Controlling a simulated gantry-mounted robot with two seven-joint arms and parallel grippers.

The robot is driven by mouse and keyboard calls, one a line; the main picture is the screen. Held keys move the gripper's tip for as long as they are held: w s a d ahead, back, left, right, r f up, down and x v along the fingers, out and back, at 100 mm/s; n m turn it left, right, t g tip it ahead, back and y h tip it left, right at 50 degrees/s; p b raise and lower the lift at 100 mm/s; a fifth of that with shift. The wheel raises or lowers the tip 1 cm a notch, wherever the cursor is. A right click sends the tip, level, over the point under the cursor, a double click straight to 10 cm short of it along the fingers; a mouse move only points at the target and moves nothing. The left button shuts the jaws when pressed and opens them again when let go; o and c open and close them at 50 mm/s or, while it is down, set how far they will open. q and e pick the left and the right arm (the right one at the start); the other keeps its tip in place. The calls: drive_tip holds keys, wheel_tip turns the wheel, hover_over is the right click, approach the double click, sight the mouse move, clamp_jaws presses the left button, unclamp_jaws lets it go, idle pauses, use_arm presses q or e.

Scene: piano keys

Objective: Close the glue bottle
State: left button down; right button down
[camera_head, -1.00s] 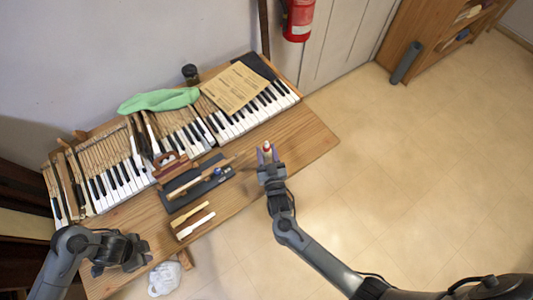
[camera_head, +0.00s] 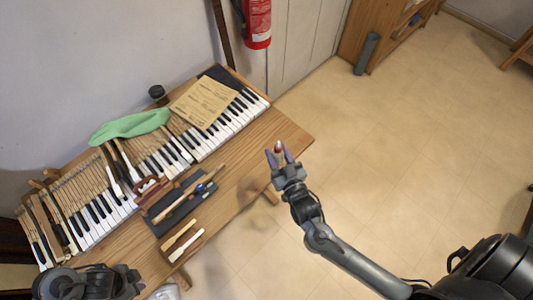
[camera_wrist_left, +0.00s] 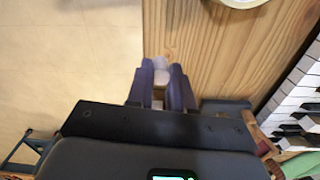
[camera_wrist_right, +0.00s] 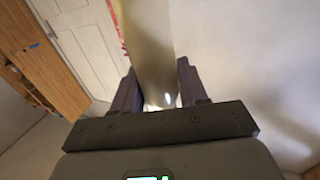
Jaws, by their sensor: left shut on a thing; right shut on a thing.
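My right gripper (camera_head: 279,156) is raised near the right end of the bench. In the right wrist view a long beige body (camera_wrist_right: 150,45), likely the same bottle, stands between the fingers (camera_wrist_right: 158,95) and runs out of the top of the picture. My left gripper (camera_head: 88,284) is at the lower left, low in the head view. In the left wrist view its fingers (camera_wrist_left: 161,85) are shut on a small whitish piece (camera_wrist_left: 160,70), perhaps the cap. The grippers are far apart.
The wooden bench (camera_head: 262,140) carries piano keys (camera_head: 105,215), a green cloth (camera_head: 130,126), a paper sheet (camera_head: 203,101) and a dark mat (camera_head: 178,215) with tools. Two loose key pieces (camera_head: 186,245) lie near its front edge.

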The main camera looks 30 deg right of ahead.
drive_tip(key=shift+s+d+r, duration=0.2)
drive_tip(key=shift+r, duration=0.05)
drive_tip(key=c, duration=1.1)
unclamp_jaws()
clamp_jaws()
use_arm(q)
drive_tip(key=shift+w+r, duration=0.1)
